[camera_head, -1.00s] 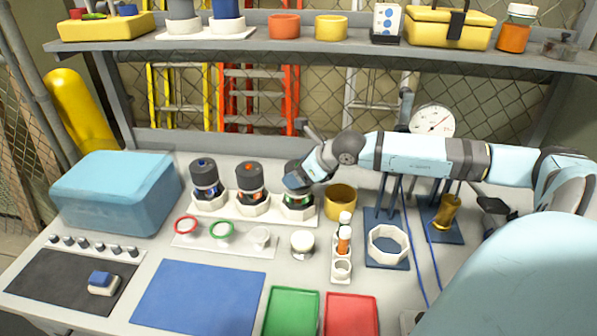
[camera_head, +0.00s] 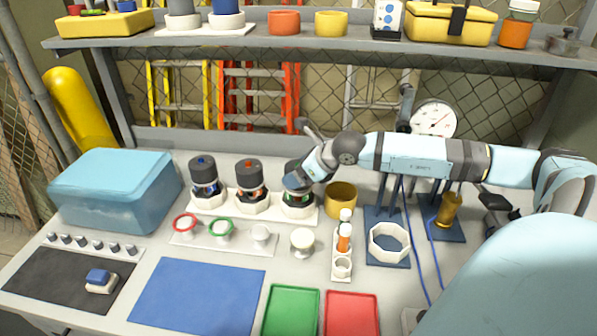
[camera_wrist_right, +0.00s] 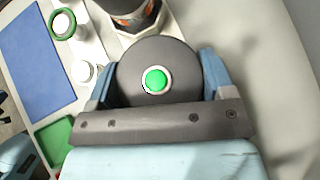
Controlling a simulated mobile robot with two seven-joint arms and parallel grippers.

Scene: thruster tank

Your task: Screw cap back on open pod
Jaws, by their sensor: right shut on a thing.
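Three pods stand in a row in white holders on the bench: one with a blue-dotted cap (camera_head: 203,172), one with an orange-dotted cap (camera_head: 249,176), and the rightmost pod (camera_head: 298,200) with green in its clear body. My right gripper (camera_head: 297,181) is at the top of the rightmost pod. In the right wrist view, it is shut on a dark round cap (camera_wrist_right: 130,75) with a green centre button, one finger on each side. The cap sits at the pod's top; its thread is hidden. My left gripper is not in view.
A white plate with a red ring (camera_head: 185,222) and a green ring (camera_head: 221,229) lies in front of the pods. A brass cup (camera_head: 341,199) stands close right of the gripper. A blue mat (camera_head: 197,297), green tray (camera_head: 291,312) and red tray (camera_head: 351,316) lie nearer.

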